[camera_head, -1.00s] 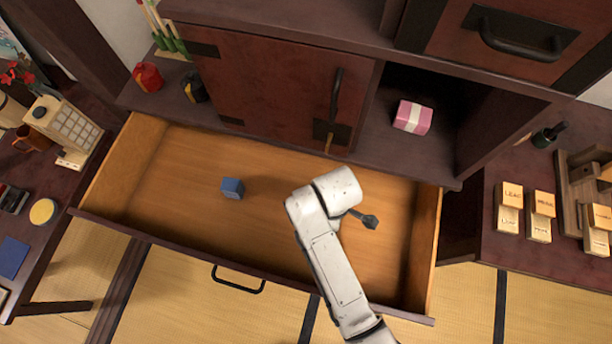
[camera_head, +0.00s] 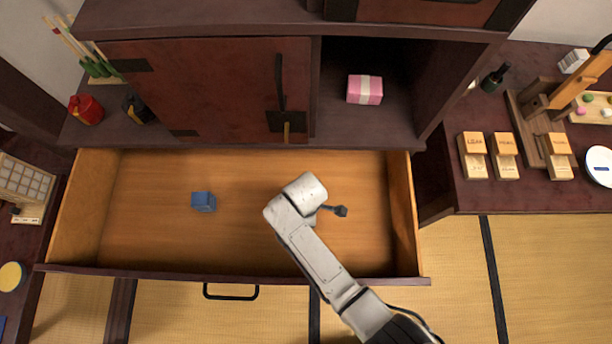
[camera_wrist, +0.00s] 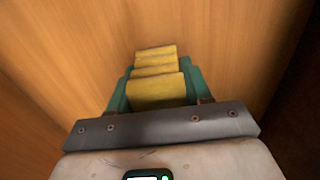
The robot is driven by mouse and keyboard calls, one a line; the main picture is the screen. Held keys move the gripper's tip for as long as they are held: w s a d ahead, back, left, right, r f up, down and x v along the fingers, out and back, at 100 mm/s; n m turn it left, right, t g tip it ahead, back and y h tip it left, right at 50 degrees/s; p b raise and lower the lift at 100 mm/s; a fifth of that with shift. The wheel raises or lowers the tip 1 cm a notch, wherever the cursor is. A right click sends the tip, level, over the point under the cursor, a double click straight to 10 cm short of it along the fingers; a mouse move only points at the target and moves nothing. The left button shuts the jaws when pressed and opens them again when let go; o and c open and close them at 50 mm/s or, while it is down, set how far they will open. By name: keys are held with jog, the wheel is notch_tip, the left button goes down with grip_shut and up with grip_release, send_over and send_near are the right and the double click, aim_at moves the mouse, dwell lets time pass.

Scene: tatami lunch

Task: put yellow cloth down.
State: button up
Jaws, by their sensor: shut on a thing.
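The yellow cloth (camera_wrist: 157,90) shows in the wrist view as a stack of folded yellow bands between the green fingers of my gripper (camera_wrist: 156,72). My gripper is shut on it. Wooden surfaces of the open drawer (camera_head: 145,225) surround the cloth and fingers. I cannot tell whether the cloth touches the wood. In the head view my arm reaches over the right half of the drawer, and it hides the cloth and fingers.
A blue block (camera_head: 203,201) lies in the drawer's left half. A pink and white box (camera_head: 365,89) sits in the open cabinet compartment behind. The drawer's right wall (camera_head: 403,205) is close to my arm. Wooden blocks (camera_head: 504,155) stand on the right table.

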jog(key=shift+f, duration=0.2)
jog(key=o, duration=1.1)
jog(key=shift+o, duration=0.2)
jog(key=shift+r, duration=0.1)
notch_tip(320, 180, up, 12)
jog(key=shift+r+p, duration=0.15)
jog(key=shift+p, duration=0.65)
